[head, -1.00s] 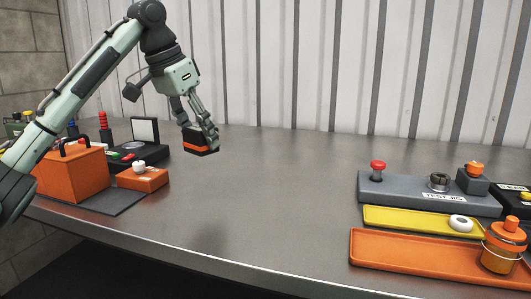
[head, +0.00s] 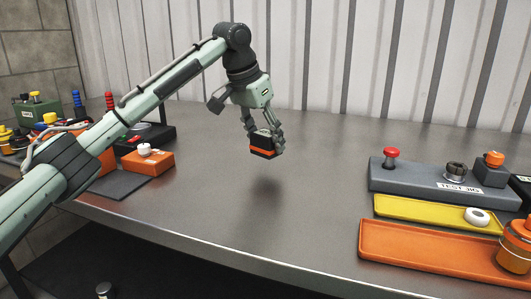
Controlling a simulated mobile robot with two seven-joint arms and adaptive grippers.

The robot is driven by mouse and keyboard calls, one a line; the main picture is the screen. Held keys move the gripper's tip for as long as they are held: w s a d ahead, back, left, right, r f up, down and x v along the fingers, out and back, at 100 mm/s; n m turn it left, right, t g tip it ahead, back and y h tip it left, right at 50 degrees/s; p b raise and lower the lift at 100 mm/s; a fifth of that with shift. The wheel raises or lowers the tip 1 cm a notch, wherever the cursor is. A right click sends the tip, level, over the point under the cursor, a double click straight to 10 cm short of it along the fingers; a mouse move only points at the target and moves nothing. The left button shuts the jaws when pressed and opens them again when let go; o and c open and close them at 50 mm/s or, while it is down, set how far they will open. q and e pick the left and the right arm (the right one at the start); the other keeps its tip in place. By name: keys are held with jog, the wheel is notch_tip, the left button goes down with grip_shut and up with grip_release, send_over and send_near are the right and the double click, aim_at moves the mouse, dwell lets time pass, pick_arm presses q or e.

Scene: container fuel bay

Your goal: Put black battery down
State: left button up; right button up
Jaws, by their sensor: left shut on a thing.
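My left gripper (head: 264,138) is shut on the black battery (head: 262,146), a small black block with an orange band low on its side. It holds the battery above the bare middle of the metal bench (head: 300,190). A soft shadow lies on the bench below it, so the battery is clear of the surface. The fingers cover part of the battery's sides. My right gripper does not show.
At the right stand a grey test jig (head: 430,185) with knobs, a yellow tray (head: 425,210) with a white ring, and an orange tray (head: 420,250) with an orange jar. An orange block (head: 148,163) sits on a dark mat (head: 120,184) at the left. The bench middle is clear.

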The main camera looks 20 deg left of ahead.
aim_at(265, 154)
pick_arm(q)
jog(key=shift+f, duration=1.9)
jog(key=o, duration=1.5)
jog(key=shift+f, duration=0.1)
jog(key=v, duration=1.2)
